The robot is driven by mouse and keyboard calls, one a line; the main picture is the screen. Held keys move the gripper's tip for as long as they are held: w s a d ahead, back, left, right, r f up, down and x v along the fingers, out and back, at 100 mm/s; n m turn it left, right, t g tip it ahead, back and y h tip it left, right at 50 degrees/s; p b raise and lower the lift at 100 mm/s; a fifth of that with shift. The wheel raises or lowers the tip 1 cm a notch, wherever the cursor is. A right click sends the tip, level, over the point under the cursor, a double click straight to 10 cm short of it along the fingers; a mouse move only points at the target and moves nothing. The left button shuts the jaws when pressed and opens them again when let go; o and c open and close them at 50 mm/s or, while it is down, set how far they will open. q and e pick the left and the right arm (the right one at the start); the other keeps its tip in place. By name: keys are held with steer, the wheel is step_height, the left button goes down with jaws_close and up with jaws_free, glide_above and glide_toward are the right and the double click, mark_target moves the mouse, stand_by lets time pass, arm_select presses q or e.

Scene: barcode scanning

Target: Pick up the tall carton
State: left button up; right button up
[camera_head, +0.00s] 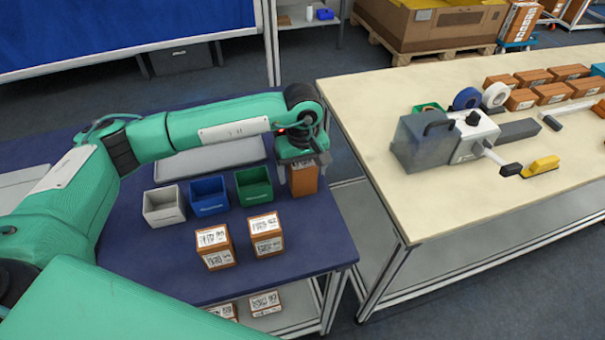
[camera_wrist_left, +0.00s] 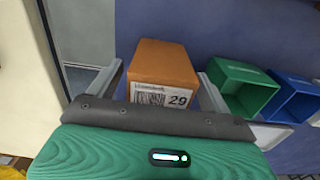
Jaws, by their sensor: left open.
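A tall brown carton (camera_head: 304,181) stands at the right part of the blue table, below my left gripper (camera_head: 303,160). In the left wrist view the carton (camera_wrist_left: 163,62) shows a white label with a barcode and the number 29. My left gripper (camera_wrist_left: 160,75) is open, with one finger on each side of the carton; I cannot tell whether they touch it. The gripper body hides part of the carton. My right gripper is not in view.
Grey (camera_head: 163,207), blue (camera_head: 208,196) and green (camera_head: 253,186) bins stand left of the carton. Two labelled cartons (camera_head: 215,247) (camera_head: 266,235) stand in front. A cream table (camera_head: 455,210) with a grey device (camera_head: 425,145) lies to the right, across a gap.

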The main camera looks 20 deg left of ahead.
arm_select(q)
steer(key=shift+c, duration=0.2)
steer(key=c, duration=1.3)
steer(key=shift+r, duration=0.15)
